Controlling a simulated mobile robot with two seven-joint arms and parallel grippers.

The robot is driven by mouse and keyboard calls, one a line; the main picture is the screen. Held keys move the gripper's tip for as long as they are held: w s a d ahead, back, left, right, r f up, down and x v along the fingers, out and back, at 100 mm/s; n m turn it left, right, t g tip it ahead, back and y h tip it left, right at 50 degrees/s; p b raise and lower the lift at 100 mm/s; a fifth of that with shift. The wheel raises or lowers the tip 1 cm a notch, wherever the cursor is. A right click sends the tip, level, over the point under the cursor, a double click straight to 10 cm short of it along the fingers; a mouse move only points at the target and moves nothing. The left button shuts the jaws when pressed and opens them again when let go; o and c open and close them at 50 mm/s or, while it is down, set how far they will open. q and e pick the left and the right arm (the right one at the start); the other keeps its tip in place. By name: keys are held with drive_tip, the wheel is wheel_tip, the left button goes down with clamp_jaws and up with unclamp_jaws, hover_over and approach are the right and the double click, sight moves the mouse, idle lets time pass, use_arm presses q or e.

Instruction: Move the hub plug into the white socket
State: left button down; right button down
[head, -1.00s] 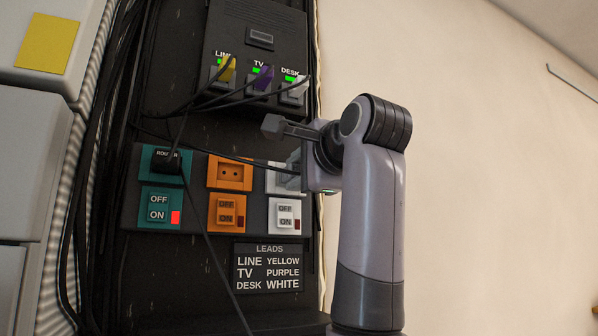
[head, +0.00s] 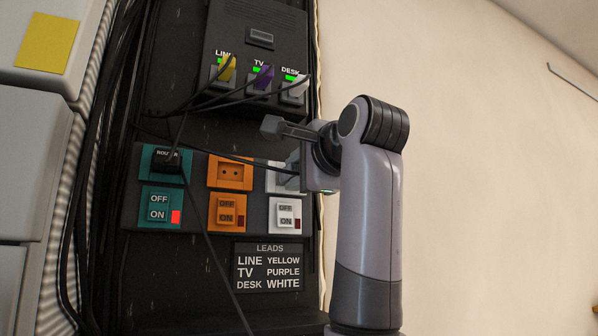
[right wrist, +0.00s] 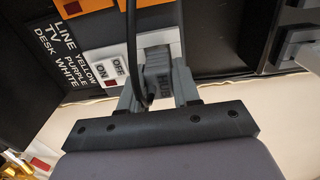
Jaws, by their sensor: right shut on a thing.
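My right gripper (head: 294,172) is at the white socket (head: 273,184), coming from the right. In the right wrist view my right gripper (right wrist: 160,70) is shut on the grey hub plug (right wrist: 159,84), with a black cord beside it. The plug's front is at the face of the white socket (right wrist: 162,38); I cannot tell how far in it sits. In the head view the gripper hides most of the socket and the plug. The white switch (head: 285,215) below has a dark red lamp. My left gripper is not in view.
The orange socket (head: 230,173) is empty. The router plug (head: 166,159) sits in the teal socket, whose lamp is lit red. Yellow, purple and white leads (head: 299,87) fill the box above. Black cables cross in front. A leads sign (head: 267,268) is below.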

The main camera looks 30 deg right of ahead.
drive_tip(key=shift+w, duration=0.4)
idle(0.3)
drive_tip(key=c, duration=0.7)
unclamp_jaws()
drive_tip(key=shift+c, duration=0.2)
drive_tip(key=s+b, duration=0.2)
drive_tip(key=s, duration=0.5)
drive_tip(key=shift+a+b, duration=0.2)
drive_tip(key=shift+b, duration=0.15)
drive_tip(key=shift+s, duration=0.1)
